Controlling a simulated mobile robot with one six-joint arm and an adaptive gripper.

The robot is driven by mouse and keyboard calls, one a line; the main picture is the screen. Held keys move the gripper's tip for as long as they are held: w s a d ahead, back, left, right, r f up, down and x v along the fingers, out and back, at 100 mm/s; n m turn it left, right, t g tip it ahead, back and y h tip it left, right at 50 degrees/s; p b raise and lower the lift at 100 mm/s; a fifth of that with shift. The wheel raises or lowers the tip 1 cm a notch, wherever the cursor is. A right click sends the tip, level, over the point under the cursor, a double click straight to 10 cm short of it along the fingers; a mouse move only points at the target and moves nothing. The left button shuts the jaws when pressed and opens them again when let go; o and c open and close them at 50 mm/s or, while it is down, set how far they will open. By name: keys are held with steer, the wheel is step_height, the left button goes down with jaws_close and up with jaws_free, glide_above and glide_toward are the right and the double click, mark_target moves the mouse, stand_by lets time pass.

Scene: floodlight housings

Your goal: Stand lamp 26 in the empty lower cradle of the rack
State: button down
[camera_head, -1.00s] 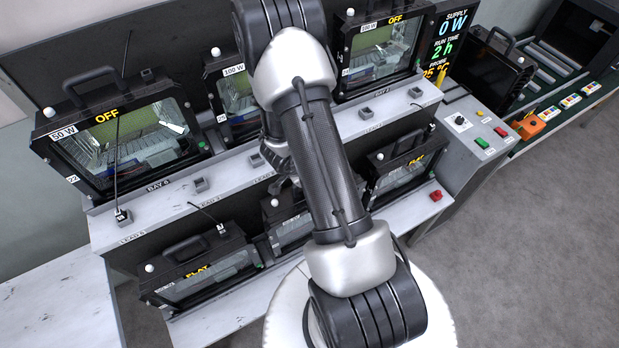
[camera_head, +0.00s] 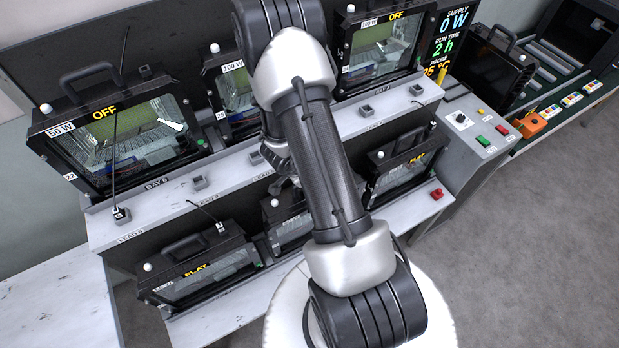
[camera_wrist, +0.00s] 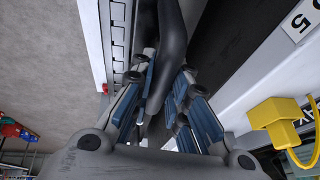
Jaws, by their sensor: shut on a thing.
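My gripper (camera_wrist: 162,95) is shut on a dark rounded bar, seemingly a lamp handle (camera_wrist: 168,50), in the wrist view. No number 26 is readable. The rack (camera_head: 228,180) carries lower lamps at left (camera_head: 205,268) and right (camera_head: 402,168), both marked FLAT. No empty lower cradle shows clearly; my arm covers part of that row.
Upper bays hold a 50 W lamp (camera_head: 125,135), a 100 W lamp (camera_head: 235,95) and another lamp (camera_head: 380,45). Loose lead plugs stand along the ledge. A control box (camera_head: 478,130) is at right. Open floor lies at right.

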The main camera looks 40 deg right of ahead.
steer(key=shift+f+b, duration=1.15)
steer(key=shift+f, duration=0.2)
stand_by(1.9)
steer(key=c, duration=1.5)
jaws_free()
steer(key=shift+s, duration=0.15)
steer(key=shift+o, duration=0.2)
steer(key=shift+s+a+f, duration=0.1)
steer(key=shift+a+f, duration=0.05)
steer(key=v, duration=1.2)
